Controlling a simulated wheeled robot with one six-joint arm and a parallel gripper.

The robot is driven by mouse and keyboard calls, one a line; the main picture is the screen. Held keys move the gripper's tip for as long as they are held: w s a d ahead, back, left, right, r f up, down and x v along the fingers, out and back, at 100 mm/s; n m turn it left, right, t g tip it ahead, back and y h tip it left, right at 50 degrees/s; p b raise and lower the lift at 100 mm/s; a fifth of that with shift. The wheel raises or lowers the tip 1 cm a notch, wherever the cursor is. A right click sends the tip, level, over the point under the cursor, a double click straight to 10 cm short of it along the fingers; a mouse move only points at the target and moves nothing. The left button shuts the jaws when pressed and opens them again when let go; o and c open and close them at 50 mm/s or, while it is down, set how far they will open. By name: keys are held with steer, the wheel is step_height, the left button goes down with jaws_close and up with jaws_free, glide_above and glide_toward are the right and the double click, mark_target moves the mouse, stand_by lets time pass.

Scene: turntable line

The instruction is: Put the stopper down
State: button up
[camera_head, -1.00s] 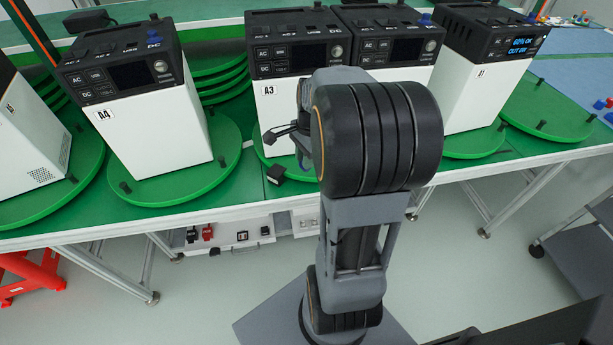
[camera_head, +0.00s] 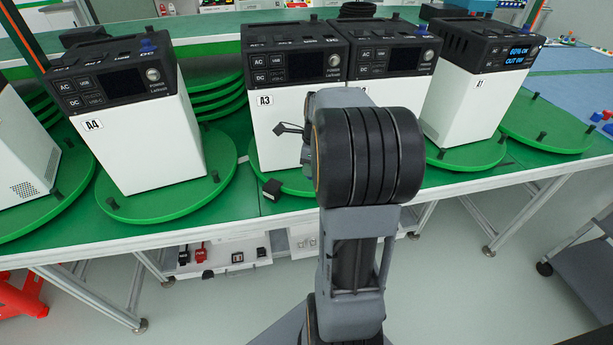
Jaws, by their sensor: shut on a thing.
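My gripper (camera_head: 304,145) is only partly in view, beside the big black wrist joint of my arm and in front of the white unit labelled A3 (camera_head: 282,130). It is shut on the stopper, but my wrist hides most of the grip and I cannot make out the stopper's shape.
White units with black tops stand on green turntables: A4 (camera_head: 145,145), A1 (camera_head: 460,105) and others. Small black pegs rise from the turntables (camera_head: 165,212). Bare green table (camera_head: 243,190) shows between A4 and A3. A dark cart (camera_head: 585,255) stands at the right.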

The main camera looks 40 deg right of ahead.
steer(key=shift+w+d+f, duration=0.2)
steer(key=shift+w+f, duration=0.85)
steer(key=shift+f, duration=0.25)
steer(key=shift+w+f, duration=0.15)
steer(key=shift+f, duration=1.5)
steer(key=shift+f+b, duration=0.15)
steer(key=shift+b, duration=0.2)
steer(key=o, duration=0.9)
